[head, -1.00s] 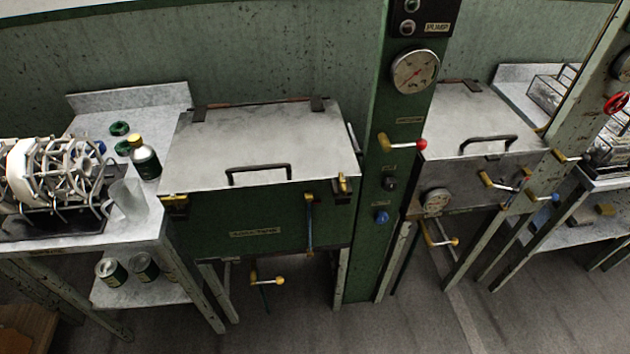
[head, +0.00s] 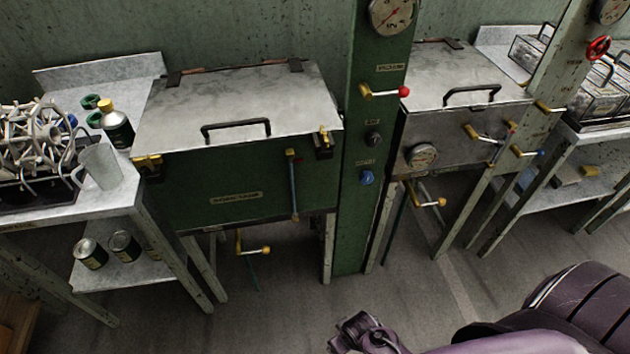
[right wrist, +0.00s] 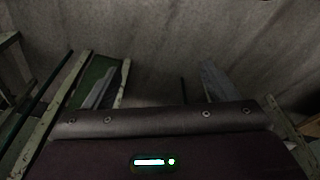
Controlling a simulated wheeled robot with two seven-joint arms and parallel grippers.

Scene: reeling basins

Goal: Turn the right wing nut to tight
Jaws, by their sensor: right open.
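The green basin (head: 240,190) has a pale metal lid (head: 235,100), which is down. The right wing nut (head: 325,134) is a small yellow piece on a dark clamp at the basin's front right corner. Its exact turn is too small to tell. A matching yellow wing nut (head: 148,164) is at the front left corner. My right gripper (head: 362,334) is low at the bottom edge of the head view, well below the right wing nut and apart from it. In the right wrist view its two grey fingers (right wrist: 160,86) are spread with nothing between them. My left gripper is out of view.
A green column (head: 365,130) with a red-tipped lever (head: 385,92) stands just right of the basin. A side table (head: 110,200) with a jug and bottle stands left. The floor in front is clear.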

